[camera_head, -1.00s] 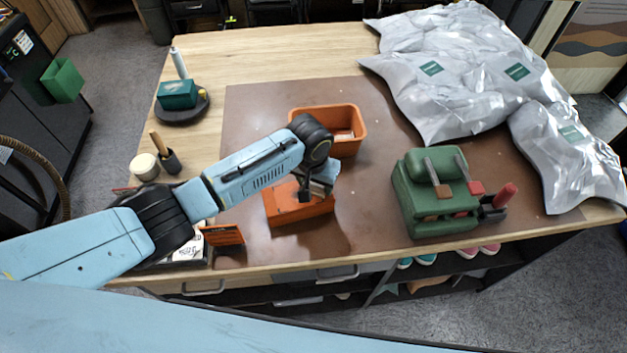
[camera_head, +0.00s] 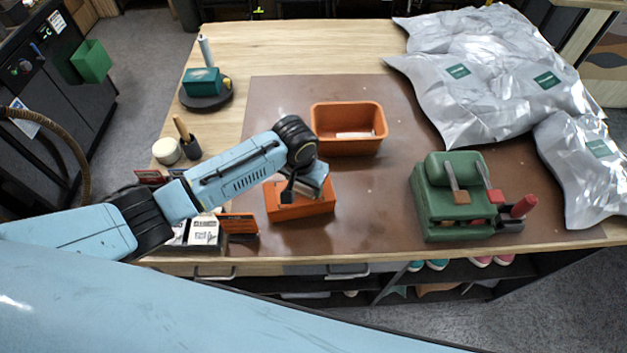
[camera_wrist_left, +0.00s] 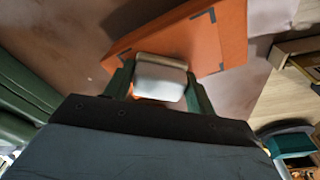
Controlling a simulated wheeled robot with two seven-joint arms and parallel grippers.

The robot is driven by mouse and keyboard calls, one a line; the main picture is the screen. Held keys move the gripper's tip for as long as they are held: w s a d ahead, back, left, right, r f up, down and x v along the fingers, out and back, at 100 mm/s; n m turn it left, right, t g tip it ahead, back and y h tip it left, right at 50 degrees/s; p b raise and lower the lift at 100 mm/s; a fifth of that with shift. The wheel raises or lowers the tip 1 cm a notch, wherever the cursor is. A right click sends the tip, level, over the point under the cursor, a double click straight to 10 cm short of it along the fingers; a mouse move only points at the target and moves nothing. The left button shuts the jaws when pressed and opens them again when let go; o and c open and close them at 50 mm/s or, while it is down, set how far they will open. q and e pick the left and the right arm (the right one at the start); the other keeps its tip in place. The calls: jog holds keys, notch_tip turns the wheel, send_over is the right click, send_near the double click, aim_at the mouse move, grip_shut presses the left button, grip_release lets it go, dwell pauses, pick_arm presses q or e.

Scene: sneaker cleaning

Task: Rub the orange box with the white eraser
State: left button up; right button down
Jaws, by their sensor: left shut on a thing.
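The orange box (camera_head: 302,209) sits on the brown mat near the table's front edge. My left gripper (camera_head: 305,189) is just above its top. In the left wrist view, the left fingers (camera_wrist_left: 159,84) are shut on the white eraser (camera_wrist_left: 160,78). Its far end overlaps the near edge of the orange box (camera_wrist_left: 200,38) in the picture. Contact between them cannot be told for certain. In the head view the eraser is mostly hidden by the gripper. My right gripper is not in view.
An orange open bin (camera_head: 366,143) with a pale item inside stands behind the box. A green tool holder (camera_head: 437,205) stands to the right, with silver bags (camera_head: 470,85) behind. Cards in an orange-fronted holder (camera_head: 238,224) sit close left. The mat between box and tool holder is clear.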

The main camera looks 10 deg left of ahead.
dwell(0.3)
pick_arm(q)
jog(key=shift+r, duration=3.05)
jog(key=shift+r, duration=1.5)
